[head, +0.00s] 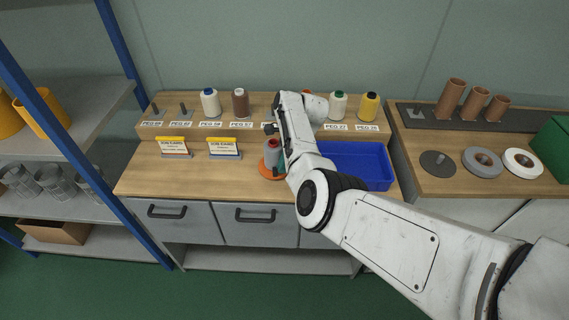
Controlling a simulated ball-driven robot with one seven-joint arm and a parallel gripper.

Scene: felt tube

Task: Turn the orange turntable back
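The orange turntable (264,171) is a low round disc on the wooden bench, left of the blue bin. My arm hides its right side. A grey spool (272,156) with a reddish top stands upright on it. My gripper (272,130) is just above the spool, in front of the peg shelf. The gripper is small and partly hidden by my own wrist, so I cannot tell whether its fingers are open or shut, or whether they touch the spool. A bit of teal shows beside the spool, mostly hidden by my arm.
A blue bin (362,165) stands right of my arm. Two job cards (173,147) stand left of the turntable. The raised peg shelf (190,127) behind holds several thread cones. The right bench holds brown tubes (451,98) and flat discs. The bench's front left is clear.

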